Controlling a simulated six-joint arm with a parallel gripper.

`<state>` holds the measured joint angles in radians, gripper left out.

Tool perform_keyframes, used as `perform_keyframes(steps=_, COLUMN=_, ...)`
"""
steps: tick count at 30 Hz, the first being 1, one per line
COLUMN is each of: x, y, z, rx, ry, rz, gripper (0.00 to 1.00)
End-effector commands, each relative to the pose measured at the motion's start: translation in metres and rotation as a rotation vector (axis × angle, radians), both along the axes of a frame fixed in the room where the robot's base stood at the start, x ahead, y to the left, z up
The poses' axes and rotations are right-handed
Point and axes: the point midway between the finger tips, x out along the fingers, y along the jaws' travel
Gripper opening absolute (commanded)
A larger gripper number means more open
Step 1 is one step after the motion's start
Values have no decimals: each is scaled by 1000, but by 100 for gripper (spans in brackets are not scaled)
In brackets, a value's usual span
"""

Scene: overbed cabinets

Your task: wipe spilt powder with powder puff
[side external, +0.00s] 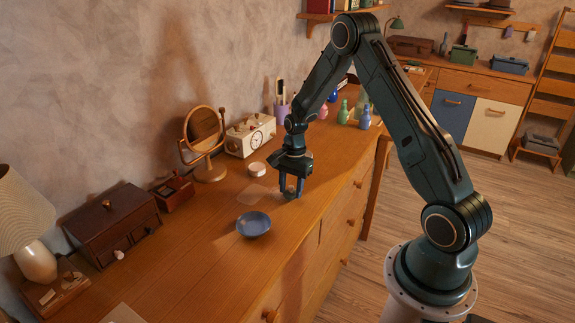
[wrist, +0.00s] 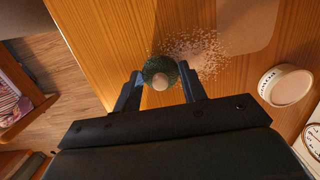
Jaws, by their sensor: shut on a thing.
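My gripper (side external: 291,192) points down over the dresser top, near its front edge. In the wrist view my gripper (wrist: 160,74) is shut on a round dark green powder puff (wrist: 160,67) with a pale knob. The puff is at or just above the wood; I cannot tell if it touches. Spilt powder (wrist: 197,50) lies as pale, scattered specks right beside the puff, up and to its right. In the side view the puff is mostly hidden between the fingers, and the specks are too small to make out.
A pale flat sheet or patch (wrist: 245,18) lies beyond the powder; it also shows in the side view (side external: 252,194). A blue bowl (side external: 253,225) and a round white tin (side external: 257,169) stand nearby.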

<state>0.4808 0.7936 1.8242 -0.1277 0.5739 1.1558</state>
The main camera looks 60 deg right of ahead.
Motion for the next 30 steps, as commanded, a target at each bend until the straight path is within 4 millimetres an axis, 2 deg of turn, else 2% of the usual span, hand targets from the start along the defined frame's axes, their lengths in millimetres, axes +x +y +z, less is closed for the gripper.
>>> perform_keyframes(steps=6, x=20, y=0, z=-7, rx=1, ry=2, rz=1, gripper=20)
perform_keyframes(steps=21, x=65, y=1, z=-6, rx=1, ry=2, rz=0, gripper=20)
perform_keyframes(steps=30, x=84, y=0, z=-6, rx=2, ry=2, rz=-1, gripper=20)
